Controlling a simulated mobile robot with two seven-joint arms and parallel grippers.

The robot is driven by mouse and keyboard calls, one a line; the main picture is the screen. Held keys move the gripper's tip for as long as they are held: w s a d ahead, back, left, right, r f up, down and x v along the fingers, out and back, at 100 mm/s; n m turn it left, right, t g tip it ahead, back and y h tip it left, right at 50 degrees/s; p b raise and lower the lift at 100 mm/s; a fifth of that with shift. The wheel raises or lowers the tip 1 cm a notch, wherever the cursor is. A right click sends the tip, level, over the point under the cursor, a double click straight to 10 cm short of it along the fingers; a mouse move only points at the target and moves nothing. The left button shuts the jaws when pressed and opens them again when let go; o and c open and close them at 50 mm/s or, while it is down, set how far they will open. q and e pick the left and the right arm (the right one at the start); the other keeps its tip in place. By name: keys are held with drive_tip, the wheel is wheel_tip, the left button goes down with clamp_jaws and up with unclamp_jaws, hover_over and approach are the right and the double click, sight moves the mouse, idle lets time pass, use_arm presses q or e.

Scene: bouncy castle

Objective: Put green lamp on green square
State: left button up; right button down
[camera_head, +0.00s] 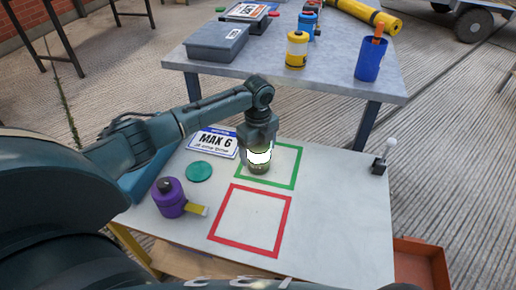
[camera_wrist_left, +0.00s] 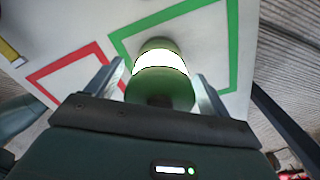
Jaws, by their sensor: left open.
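The green lamp (camera_head: 258,167) with a bright white band stands upright inside the green square outline (camera_head: 296,167) on the white table, towards its left side. In the left wrist view the lamp (camera_wrist_left: 160,88) is between the two fingers of my left gripper (camera_wrist_left: 160,80), with a small gap visible on each side. My left gripper (camera_head: 259,148) is open, over the lamp from above, and hides its top in the head view. The green outline (camera_wrist_left: 232,45) also shows around the lamp in the wrist view. My right gripper is not in view.
A red square outline (camera_head: 282,220) lies in front. A purple canister (camera_head: 170,198), a yellow piece (camera_head: 197,210), a green disc (camera_head: 199,171) and a MAX 6 sign (camera_head: 213,142) are at left. A small dark item (camera_head: 379,165) is at right. A grey table (camera_head: 345,80) stands behind.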

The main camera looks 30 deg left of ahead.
use_arm(q)
drive_tip(key=shift+r, duration=0.15)
